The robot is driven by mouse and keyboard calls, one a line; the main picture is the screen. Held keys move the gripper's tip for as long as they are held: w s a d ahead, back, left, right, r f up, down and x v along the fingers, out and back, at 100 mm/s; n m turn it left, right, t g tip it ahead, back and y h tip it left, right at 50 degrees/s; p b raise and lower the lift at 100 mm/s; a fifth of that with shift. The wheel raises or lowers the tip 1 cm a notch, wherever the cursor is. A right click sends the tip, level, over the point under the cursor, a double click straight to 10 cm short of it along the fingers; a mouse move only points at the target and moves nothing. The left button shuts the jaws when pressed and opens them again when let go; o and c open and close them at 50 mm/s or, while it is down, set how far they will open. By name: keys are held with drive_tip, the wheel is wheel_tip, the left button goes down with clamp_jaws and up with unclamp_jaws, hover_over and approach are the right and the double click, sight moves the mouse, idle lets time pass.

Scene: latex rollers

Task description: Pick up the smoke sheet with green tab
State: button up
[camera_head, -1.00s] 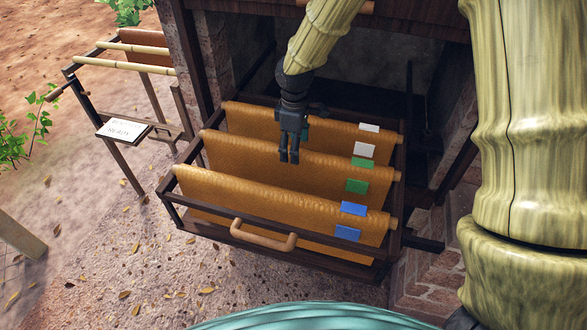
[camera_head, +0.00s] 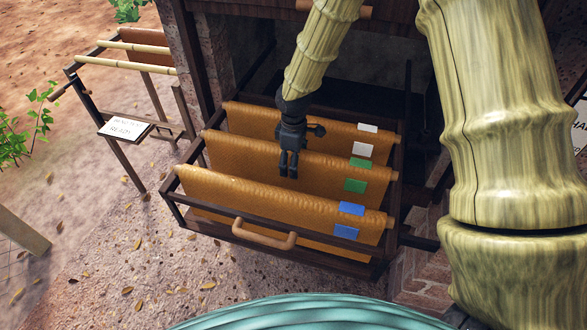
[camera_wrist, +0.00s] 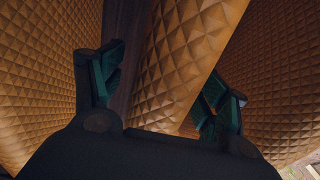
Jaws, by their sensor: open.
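The smoke sheet with green tabs (camera_head: 240,156) is the middle of three amber sheets, draped over a pole. Its green tabs (camera_head: 355,186) are at its right end. My gripper (camera_head: 288,173) is open and points down at the middle of this sheet. In the head view its fingertips overlap the sheet's near face, below the top fold. In the wrist view a quilted amber sheet (camera_wrist: 185,60) runs between the spread fingers of my gripper (camera_wrist: 160,88). I cannot tell whether the fingers touch it. No tabs show in the wrist view.
The white-tabbed sheet (camera_head: 255,122) hangs behind and the blue-tabbed sheet (camera_head: 270,200) in front, with narrow gaps between. A dark rack with a wooden handle (camera_head: 264,240) holds them. A pole stand with a sign (camera_head: 124,128) is at left.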

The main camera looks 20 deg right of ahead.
drive_tip(key=c, duration=1.5)
drive_tip(key=shift+r, duration=0.15)
